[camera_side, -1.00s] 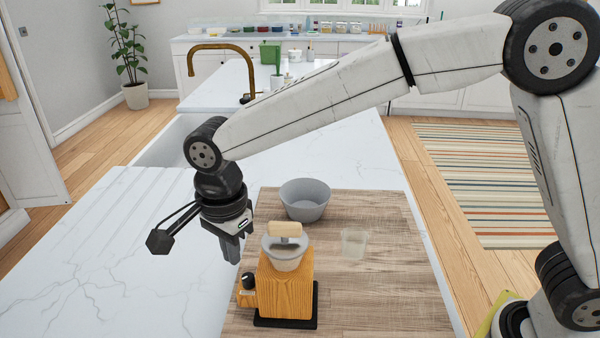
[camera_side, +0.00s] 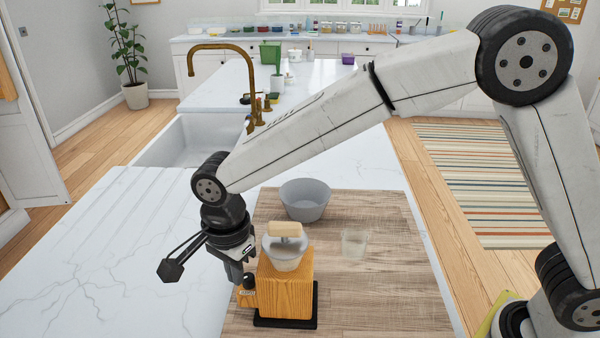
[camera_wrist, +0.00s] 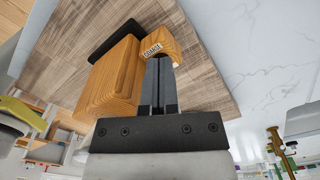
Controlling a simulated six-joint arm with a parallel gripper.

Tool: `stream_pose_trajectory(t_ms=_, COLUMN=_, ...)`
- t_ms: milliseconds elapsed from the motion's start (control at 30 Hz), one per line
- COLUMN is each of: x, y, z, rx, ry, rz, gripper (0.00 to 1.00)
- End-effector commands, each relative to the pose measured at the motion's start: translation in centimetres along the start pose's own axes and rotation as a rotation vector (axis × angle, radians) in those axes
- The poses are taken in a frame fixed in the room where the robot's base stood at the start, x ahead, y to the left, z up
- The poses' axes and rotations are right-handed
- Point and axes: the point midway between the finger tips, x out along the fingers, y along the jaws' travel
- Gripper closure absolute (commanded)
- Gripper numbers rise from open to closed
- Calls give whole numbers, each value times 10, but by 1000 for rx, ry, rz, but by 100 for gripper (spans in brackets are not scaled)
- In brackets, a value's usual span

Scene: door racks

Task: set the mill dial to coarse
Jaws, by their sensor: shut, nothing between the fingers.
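The wooden mill (camera_side: 287,290) stands upright on a black base on the wooden board, with a grey hopper (camera_side: 285,256) and a pale handle on top. Its black dial knob (camera_side: 249,282) sits on a small wooden block at the mill's left side. My gripper (camera_side: 236,278) is shut and empty, its fingertips right beside the knob; I cannot tell if they touch. In the wrist view my gripper (camera_wrist: 159,67) points at the side block (camera_wrist: 163,44), which bears a label that seems to read "COARSE". The knob is hidden there behind the fingers.
A grey bowl (camera_side: 305,200) and a clear cup (camera_side: 354,244) stand on the wooden board (camera_side: 385,290) behind and right of the mill. The white counter (camera_side: 110,270) at left is clear. A sink (camera_side: 190,142) with a brass tap lies behind.

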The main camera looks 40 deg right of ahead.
Motion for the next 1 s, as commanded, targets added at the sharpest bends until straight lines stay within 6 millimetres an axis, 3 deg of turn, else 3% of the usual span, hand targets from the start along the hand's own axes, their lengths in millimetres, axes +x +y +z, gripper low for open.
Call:
stream_pose_trajectory(t_ms=300, x=19, y=0, z=0, rx=0, ry=0, rz=-1, gripper=100)
stream_pose_trajectory(t_ms=1000, x=21, y=0, z=-2, rx=0, ry=-1, rz=-1, gripper=100)
